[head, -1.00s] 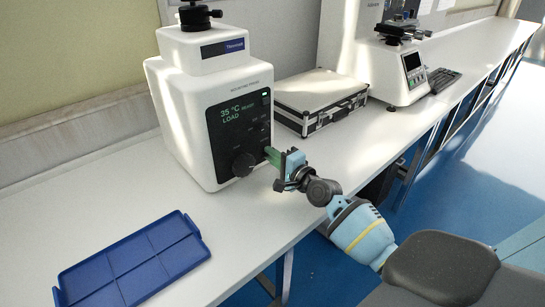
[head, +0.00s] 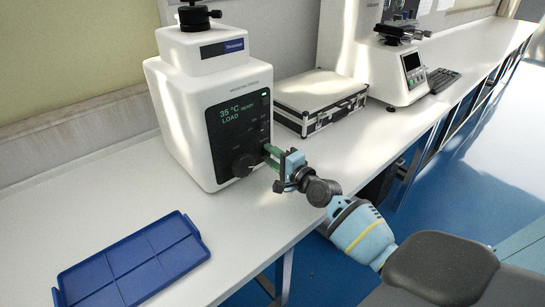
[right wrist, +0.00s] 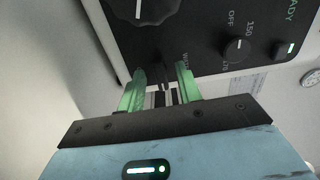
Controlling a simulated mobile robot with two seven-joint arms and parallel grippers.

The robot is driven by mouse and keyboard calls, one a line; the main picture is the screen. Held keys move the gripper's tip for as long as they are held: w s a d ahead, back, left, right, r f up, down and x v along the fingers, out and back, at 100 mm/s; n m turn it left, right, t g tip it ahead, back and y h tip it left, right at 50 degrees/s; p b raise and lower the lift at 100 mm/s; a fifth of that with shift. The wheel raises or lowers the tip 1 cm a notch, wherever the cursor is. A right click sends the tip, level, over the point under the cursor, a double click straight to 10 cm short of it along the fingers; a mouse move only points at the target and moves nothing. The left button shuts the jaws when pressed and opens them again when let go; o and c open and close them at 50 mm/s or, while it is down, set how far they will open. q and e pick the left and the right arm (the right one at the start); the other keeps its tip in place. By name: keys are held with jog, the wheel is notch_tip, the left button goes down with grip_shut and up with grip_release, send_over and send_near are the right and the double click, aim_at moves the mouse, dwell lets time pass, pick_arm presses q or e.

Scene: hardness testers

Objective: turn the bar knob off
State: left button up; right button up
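The white mounting press (head: 178,120) stands on the bench with a black front panel (head: 225,140). Its display reads 35 °C, READY and LOAD. The panel has a large round dial (head: 243,165) and a small knob (right wrist: 237,48) with a white pointer line and OFF and 150 marks. My right gripper (head: 266,155) is at the panel's lower right, just right of the large dial. In the right wrist view its green fingertips (right wrist: 160,74) are apart, with a small dark part between them. I cannot tell whether they touch it. My left gripper is out of view.
A blue divided tray (head: 195,262) lies at the bench front left. A silver case (head: 320,92) lies right of the press, and another white instrument (head: 405,75) stands beyond it. The white bench top (head: 225,215) between tray and press is clear.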

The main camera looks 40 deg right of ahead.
jog(key=shift+s, duration=0.1)
jog(key=s, duration=0.6)
jog(key=shift+s+d, duration=0.15)
jog(key=shift+d, duration=0.1)
jog(key=shift+s+p, duration=0.3)
jog(key=shift+s, duration=0.35)
jog(key=shift+f, duration=0.1)
